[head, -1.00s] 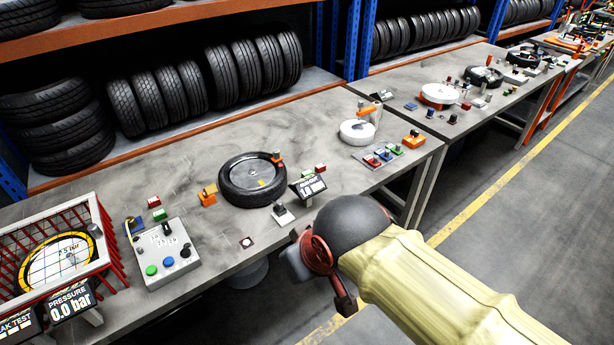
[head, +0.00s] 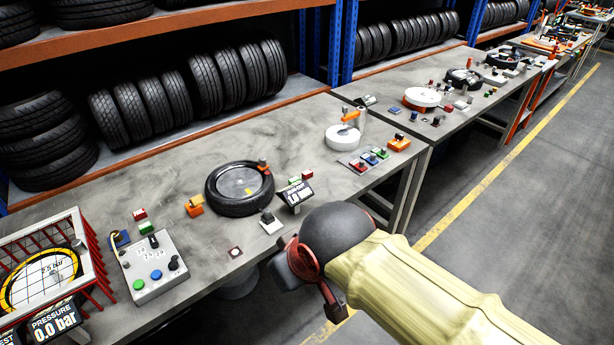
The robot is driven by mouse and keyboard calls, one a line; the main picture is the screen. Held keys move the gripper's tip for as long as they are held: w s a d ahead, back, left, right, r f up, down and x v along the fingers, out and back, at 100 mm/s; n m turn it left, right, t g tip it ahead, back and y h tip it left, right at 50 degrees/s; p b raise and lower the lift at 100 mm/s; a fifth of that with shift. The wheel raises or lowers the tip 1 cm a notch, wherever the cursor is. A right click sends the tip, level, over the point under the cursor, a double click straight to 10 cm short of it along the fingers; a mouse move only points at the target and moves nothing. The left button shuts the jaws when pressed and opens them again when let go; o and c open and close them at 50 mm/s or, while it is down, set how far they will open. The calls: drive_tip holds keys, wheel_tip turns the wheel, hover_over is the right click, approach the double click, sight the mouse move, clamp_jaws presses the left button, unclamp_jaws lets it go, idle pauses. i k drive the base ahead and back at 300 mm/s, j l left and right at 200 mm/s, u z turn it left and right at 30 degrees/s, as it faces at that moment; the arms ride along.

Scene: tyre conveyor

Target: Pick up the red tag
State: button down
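A small red piece (head: 357,164) sits with a blue and a green one on a flat plate (head: 346,160) at the right end of the near bench; it looks like the red tag, but it is too small to be sure. Other small red pieces lie by the left control box (head: 140,214) and behind the black display (head: 307,174). My gripper (head: 307,282) hangs in front of the bench's front edge, below and left of the plate, apart from all of these. Its fingers are partly hidden behind its dark round wrist, and I see nothing held.
A tyre (head: 214,195) lies on the bench, with a white round part (head: 342,138) and an orange block (head: 398,144) near the plate. A red wire basket (head: 92,246) stands at the left. Tyre racks line the back. The floor at the right is clear.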

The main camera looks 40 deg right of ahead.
sight(307, 175)
drive_tip(key=i+l+u, duration=0.1)
drive_tip(key=l, duration=0.4)
drive_tip(key=i+l+u, duration=0.15)
drive_tip(key=i+l, duration=0.15)
drive_tip(key=l, duration=0.25)
drive_tip(key=i+l+u, duration=0.1)
drive_tip(key=l, duration=0.45)
drive_tip(key=i+l+u, duration=0.1)
drive_tip(key=l, duration=0.45)
drive_tip(key=i+l+u, duration=0.1)
drive_tip(key=l, duration=0.5)
drive_tip(key=i+l+u, duration=0.15)
drive_tip(key=l, duration=0.4)
